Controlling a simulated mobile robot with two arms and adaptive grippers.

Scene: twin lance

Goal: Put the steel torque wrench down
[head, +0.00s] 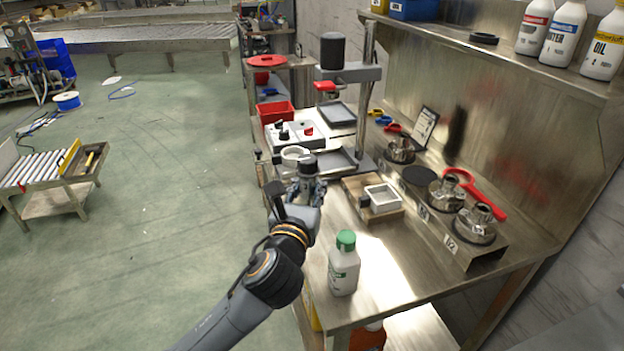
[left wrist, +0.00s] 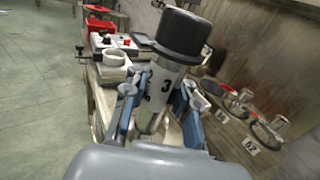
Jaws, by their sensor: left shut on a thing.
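My left gripper (head: 306,188) is over the left edge of the steel bench (head: 390,262). It is shut on an upright, slightly tilted grey cylinder with a black cap (head: 307,164). In the left wrist view my left gripper's blue-grey fingers (left wrist: 158,108) flank this cylinder, whose pale body (left wrist: 160,82) bears a "3" under the black cap (left wrist: 183,34). Its lower end is hidden, so I cannot tell whether it is the steel torque wrench. No other steel torque wrench can be made out. My right gripper is not in view.
A green-capped white bottle (head: 344,264) stands at the near bench. A square-frame fixture (head: 381,198) is right of my gripper. Steel fittings (head: 474,224) and a red-handled tool (head: 482,194) lie farther right. A press column (head: 366,90) stands behind. The front bench is mostly clear.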

